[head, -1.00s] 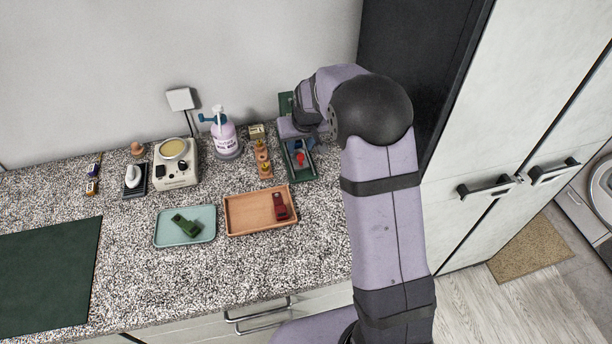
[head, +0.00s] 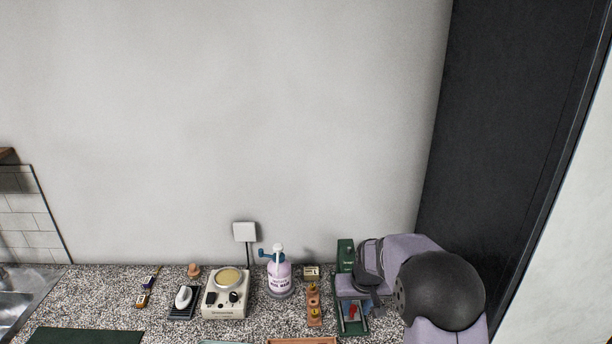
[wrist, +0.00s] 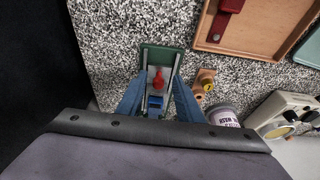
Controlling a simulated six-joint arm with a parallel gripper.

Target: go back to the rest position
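I see nothing held between the fingers. The wrist housing hides the near part of the toolchest. I cannot tell whether the fingers touch its sides.
A wooden stand with brass pieces (head: 314,305) and a pump bottle (head: 279,276) stand close left of the toolchest. A cream device (head: 227,296) is further left. A dark tall cabinet side (head: 490,150) rises at the right. A wooden tray (wrist: 258,42) shows in the wrist view.

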